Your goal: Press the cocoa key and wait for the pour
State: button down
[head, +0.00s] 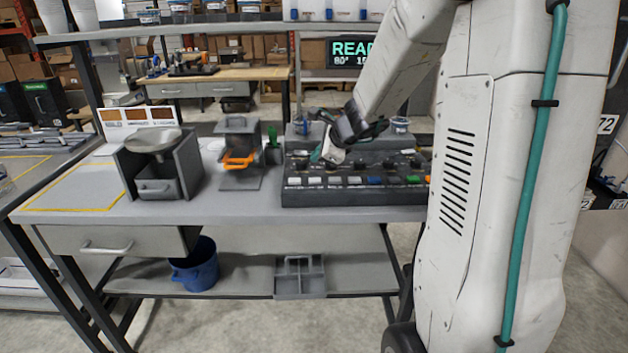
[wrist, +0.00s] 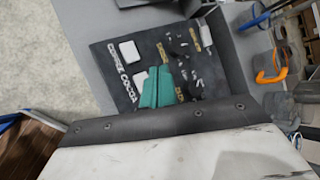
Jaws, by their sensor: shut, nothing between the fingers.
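In the wrist view a dark key panel (wrist: 113,65) carries the white labels COFFEE and COCOA. The coffee key (wrist: 130,51) is white and fully in sight. The cocoa key (wrist: 139,77) is white and partly hidden by my teal fingertips. My gripper (wrist: 154,87) is shut and empty, its tips right beside or over the cocoa key; I cannot tell whether they touch it. In the head view my gripper (head: 316,156) is low over the left part of the dark control panel (head: 350,195). The display (head: 349,53) shows green letters starting "REA", partly covered by my arm.
An orange-handled container (head: 239,160) and a grey grinder-like box (head: 160,175) stand left of the panel. A yellow-outlined mat (head: 80,190) lies at the table's left. A blue bucket (head: 195,268) and a grey caddy (head: 300,278) are on the lower shelf.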

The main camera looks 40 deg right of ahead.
aim_at(318, 181)
jog(key=shift+f, duration=1.95)
jog(key=shift+f, duration=0.1)
dwell(0.5)
jog(key=shift+s+f, duration=0.1)
jog(key=shift+f, duration=0.2)
jog(key=shift+f, duration=0.5)
dwell(0.6)
jog(key=shift+r, duration=0.9)
jog(key=shift+r, duration=2.5)
jog(key=shift+a, duration=0.1)
